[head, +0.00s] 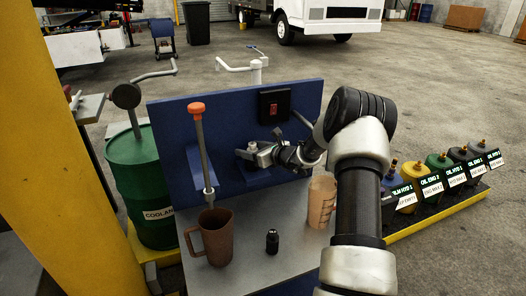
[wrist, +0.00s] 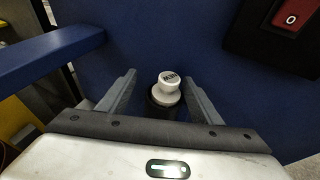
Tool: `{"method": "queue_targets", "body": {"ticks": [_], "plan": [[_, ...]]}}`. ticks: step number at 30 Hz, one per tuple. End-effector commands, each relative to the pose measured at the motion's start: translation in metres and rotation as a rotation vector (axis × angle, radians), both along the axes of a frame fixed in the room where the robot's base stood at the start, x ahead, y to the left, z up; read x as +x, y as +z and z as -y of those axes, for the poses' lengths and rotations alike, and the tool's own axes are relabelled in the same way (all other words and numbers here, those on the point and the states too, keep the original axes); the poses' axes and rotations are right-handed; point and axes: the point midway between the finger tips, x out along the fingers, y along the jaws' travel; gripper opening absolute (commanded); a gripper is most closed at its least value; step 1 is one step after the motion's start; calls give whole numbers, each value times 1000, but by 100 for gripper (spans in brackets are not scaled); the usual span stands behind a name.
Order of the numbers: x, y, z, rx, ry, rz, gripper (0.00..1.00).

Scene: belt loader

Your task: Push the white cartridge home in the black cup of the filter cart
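The white cartridge (wrist: 167,87), with dark lettering on its top, stands up out of the black cup (wrist: 160,108) in the wrist view. Its wide white head sits clear above the cup rim; how deep its lower part goes I cannot tell. My gripper (wrist: 159,77) is open, with one finger on each side of the cartridge and a visible gap to both. In the head view my gripper (head: 256,154) is at the blue panel of the filter cart (head: 226,106), beside the small cup, and the cartridge is too small there to make out well.
A black switch box with a red switch (head: 273,107) is on the panel right above the gripper. A lever with an orange knob (head: 196,108) rises to the left. A brown mug (head: 213,240), a small black bottle (head: 272,242) and a tan cup (head: 320,203) stand on the grey shelf.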

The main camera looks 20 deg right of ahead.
Motion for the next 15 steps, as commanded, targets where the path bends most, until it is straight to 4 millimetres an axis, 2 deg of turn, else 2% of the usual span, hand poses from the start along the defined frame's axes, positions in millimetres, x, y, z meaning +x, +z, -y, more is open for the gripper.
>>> {"method": "queue_targets", "body": {"ticks": [1,2,15], "plan": [[-11,-6,8,-1,-9,-21,55],[-16,-4,10,-1,-10,-21,55],[-107,37,41,-1,-6,-6,55]]}}
